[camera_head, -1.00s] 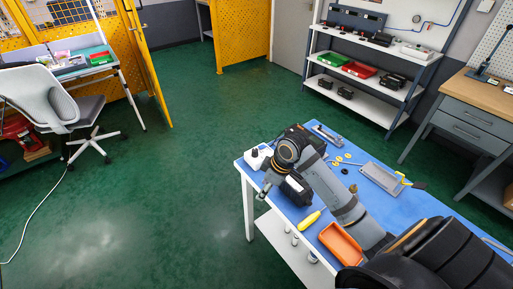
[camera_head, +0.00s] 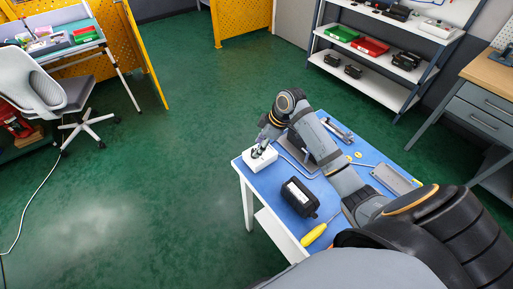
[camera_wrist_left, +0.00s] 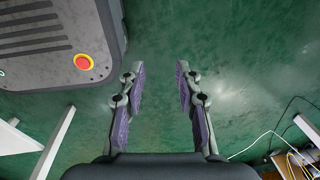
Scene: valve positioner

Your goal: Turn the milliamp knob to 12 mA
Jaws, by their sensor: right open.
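A small white box (camera_head: 262,163) sits at the far left corner of the blue table (camera_head: 336,214). In the head view my right gripper (camera_head: 261,149) points down at the top of this box and is open. The gripper covers the top, so the milliamp knob and its scale cannot be made out, and I cannot tell whether the fingers touch it. A black valve positioner box (camera_head: 300,198) with a pale label stands on the table nearer to me, apart from the gripper. In the left wrist view my left gripper (camera_wrist_left: 161,72) is open and empty above the green floor.
A yellow-handled screwdriver (camera_head: 314,234) lies near the table's front left edge. A grey tray (camera_head: 392,179) lies on the right part. My right arm crosses above the table. Shelves (camera_head: 372,71) stand behind; open floor lies left.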

